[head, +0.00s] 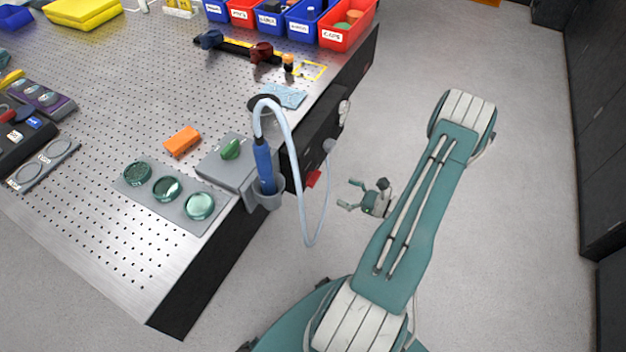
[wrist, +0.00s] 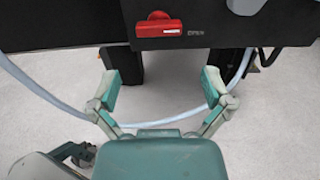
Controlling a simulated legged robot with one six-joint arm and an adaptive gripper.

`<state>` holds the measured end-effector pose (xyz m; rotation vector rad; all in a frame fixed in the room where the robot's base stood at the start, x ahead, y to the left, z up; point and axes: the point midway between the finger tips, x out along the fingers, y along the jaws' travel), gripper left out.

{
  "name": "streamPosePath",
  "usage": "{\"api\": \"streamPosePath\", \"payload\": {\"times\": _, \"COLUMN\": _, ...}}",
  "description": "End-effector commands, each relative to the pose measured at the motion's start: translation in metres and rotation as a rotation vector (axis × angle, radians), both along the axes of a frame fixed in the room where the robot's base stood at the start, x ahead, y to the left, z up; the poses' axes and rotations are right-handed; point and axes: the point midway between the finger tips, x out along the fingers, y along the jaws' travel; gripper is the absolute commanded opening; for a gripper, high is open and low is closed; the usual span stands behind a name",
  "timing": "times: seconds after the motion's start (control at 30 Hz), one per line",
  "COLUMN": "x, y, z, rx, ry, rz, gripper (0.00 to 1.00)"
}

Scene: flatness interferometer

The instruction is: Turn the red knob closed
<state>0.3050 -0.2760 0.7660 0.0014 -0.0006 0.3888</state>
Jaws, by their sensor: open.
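The red knob (wrist: 159,26) is on the dark front panel (wrist: 220,29) at the table's side, at the top middle of the wrist view. It lies roughly sideways, with a small white label on it and lettering that seems to read OPEN to its right. In the head view the red knob (head: 314,178) sticks out low on the panel, beside the pale hose. My gripper (wrist: 160,84) is open and empty, its fingers spread below the knob and apart from it. In the head view my gripper (head: 346,194) is to the right of the knob.
A pale hose (head: 306,215) loops down from a blue handle (head: 264,165) in a grey holder; it also passes behind my fingers in the wrist view. Floor right of the table is clear.

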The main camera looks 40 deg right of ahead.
Motion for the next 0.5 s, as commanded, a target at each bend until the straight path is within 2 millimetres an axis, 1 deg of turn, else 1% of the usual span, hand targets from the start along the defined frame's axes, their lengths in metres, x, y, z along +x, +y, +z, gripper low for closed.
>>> {"api": "streamPosePath", "payload": {"times": 0.3, "x": 0.052, "y": 0.027, "z": 0.002, "rx": -0.004, "ry": 0.0, "rz": 0.008, "gripper": 1.0}}
{"api": "streamPosePath", "payload": {"times": 0.5, "x": 0.079, "y": 0.037, "z": 0.002, "rx": -0.004, "ry": -0.001, "rz": 0.006, "gripper": 1.0}}
